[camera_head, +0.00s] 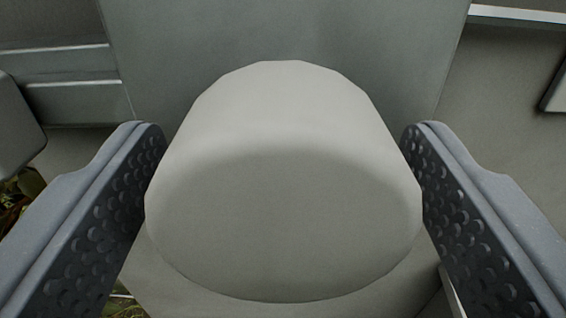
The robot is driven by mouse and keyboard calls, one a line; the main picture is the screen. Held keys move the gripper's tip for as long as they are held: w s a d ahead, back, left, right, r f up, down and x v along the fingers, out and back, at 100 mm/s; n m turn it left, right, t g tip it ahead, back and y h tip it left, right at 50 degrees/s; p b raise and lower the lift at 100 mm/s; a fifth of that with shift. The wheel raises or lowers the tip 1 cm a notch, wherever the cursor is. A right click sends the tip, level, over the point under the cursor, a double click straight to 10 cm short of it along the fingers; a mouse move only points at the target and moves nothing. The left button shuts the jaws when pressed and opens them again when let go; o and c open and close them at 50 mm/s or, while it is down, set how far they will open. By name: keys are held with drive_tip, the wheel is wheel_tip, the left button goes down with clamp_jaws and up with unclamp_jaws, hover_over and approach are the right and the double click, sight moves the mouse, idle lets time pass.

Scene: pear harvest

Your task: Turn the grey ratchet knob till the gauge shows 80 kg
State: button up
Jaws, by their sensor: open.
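The grey ratchet knob (285,215) fills the middle of the view, a large rounded light-grey cylinder seen close up. My gripper (284,150) is open, with one dark, dimpled finger on each side of the knob. The fingers look close to the knob's sides; I cannot tell whether either touches it. The knob stands in front of a grey panel (290,35). No gauge is visible in this view.
A pale ledge (520,16) runs along the upper right. A dark-edged grey part (15,125) juts in at the left edge, and another shows at the right edge. Some leaves (22,205) show at the lower left.

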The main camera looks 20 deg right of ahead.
drive_tip(key=c, duration=1)
drive_tip(key=shift+o, duration=0.2)
drive_tip(key=shift+b, duration=0.95)
drive_tip(key=o, duration=1)
drive_tip(key=shift+c, duration=0.2)
drive_tip(key=shift+s, duration=0.1)
drive_tip(key=shift+s+a+f, duration=0.1)
drive_tip(key=shift+s+a, duration=0.05)
drive_tip(key=shift+s, duration=0.4)
drive_tip(key=b+v, duration=0.2)
drive_tip(key=v, duration=1)
drive_tip(key=shift+s+b, duration=0.25)
drive_tip(key=shift+b, duration=0.05)
